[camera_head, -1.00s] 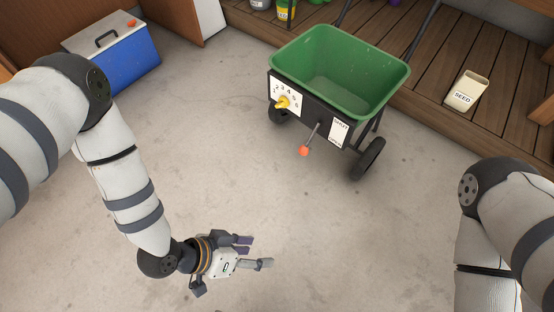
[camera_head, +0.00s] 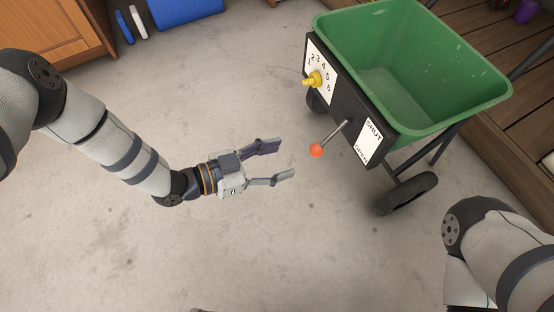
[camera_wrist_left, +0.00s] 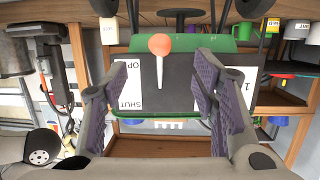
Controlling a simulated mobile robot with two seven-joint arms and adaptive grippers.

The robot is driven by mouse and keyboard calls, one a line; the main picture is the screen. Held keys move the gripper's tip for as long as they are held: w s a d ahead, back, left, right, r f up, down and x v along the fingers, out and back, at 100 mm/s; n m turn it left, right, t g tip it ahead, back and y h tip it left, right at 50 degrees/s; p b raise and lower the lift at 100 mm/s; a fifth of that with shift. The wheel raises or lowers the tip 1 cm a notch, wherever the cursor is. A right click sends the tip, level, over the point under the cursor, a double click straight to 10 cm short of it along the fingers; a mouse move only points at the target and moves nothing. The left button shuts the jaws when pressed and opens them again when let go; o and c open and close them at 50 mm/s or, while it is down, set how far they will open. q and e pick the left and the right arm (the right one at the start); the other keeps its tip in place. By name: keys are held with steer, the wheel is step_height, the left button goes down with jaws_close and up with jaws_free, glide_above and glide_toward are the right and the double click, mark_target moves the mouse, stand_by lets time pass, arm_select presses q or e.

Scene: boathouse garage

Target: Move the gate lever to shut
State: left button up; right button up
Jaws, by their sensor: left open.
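The gate lever (camera_head: 333,136) is a thin metal rod with an orange ball knob (camera_head: 317,150), on the black front panel (camera_head: 352,108) of a green spreader (camera_head: 400,75). A white label (camera_head: 368,142) beside it reads SHUT near the top, with a second word below. My left gripper (camera_head: 279,160) is open and empty, a short way left of the knob, fingers pointing towards it. In the left wrist view the knob (camera_wrist_left: 160,44) appears between the spread fingers, not touched; the labels look upside down. My right gripper is out of view.
A yellow dial (camera_head: 315,79) on a numbered white plate is left of the lever on the same panel. A black wheel (camera_head: 408,193) stands below right. A blue cooler (camera_head: 185,8) and wooden cabinet (camera_head: 50,30) are at the back left. The concrete floor around my left gripper is clear.

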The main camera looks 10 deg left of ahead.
mark_target(311, 151)
arm_select(q)
steer(key=b+x, duration=0.4)
steer(key=x, duration=0.5)
steer(key=shift+b+x, duration=0.55)
steer(key=shift+x, duration=0.45)
steer(key=shift+c, duration=0.5)
steer(key=c, duration=0.9)
